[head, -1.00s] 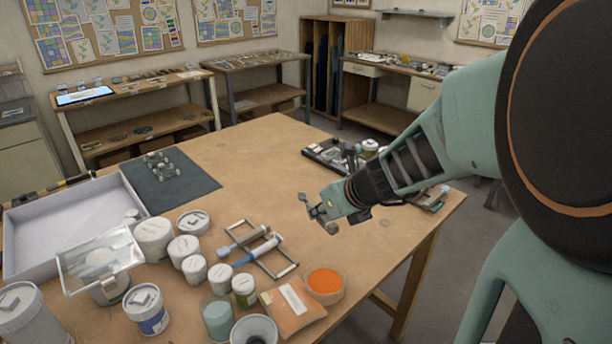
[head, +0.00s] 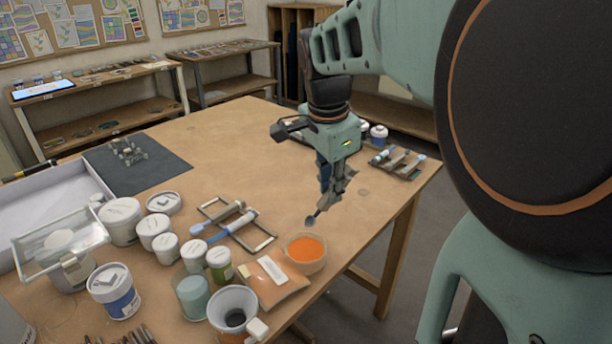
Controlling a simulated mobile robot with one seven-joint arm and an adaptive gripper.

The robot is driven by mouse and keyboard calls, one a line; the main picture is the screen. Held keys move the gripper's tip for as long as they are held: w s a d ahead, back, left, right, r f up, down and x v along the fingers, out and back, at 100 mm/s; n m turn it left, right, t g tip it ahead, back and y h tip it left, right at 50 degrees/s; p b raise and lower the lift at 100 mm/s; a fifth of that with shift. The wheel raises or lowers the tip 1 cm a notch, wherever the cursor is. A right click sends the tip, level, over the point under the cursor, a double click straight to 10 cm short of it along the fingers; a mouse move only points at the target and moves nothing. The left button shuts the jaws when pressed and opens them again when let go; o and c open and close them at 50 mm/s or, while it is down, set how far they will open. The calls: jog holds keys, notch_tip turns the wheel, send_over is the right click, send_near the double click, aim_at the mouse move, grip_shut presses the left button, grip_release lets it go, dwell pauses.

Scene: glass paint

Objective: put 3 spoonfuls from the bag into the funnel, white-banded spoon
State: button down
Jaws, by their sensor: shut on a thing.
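My gripper (head: 328,197) points down above the right part of the table, shut on a small spoon (head: 311,220). The spoon's dark bowl hangs low, just above and behind a round tan container (head: 319,264) with orange powder (head: 304,249). Any white band on the spoon cannot be made out. The funnel (head: 220,300) is pale and wide-mouthed with a dark hole, at the front, left of the packet.
White lidded jars (head: 154,230) and a teal jar (head: 193,296) crowd the front left. A tray with more spoons (head: 412,172) sits at the right edge. The table's middle is clear.

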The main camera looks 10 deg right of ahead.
aim_at(320, 210)
jog(key=shift+f+b, duration=0.55)
jog(key=shift+f, duration=0.15)
jog(key=f+b, duration=0.3)
jog(key=a+f+b, duration=0.1)
jog(key=f, duration=0.1)
jog(key=shift+f, duration=0.2)
jog(key=shift+a+f+b, duration=0.45)
jog(key=shift+f+b, duration=0.05)
jog(key=shift+b, duration=0.05)
jog(key=shift+r, duration=0.1)
jog(key=shift+d+r+p, duration=0.6)
jog(key=shift+r+p, duration=0.15)
jog(key=shift+r, duration=0.1)
jog(key=shift+d+r+p, duration=0.55)
jog(key=shift+r+p, duration=0.15)
jog(key=shift+r, duration=0.15)
notch_tip(320, 210, up, 4)
jog(key=p, duration=0.3)
jog(key=shift+r, duration=0.2)
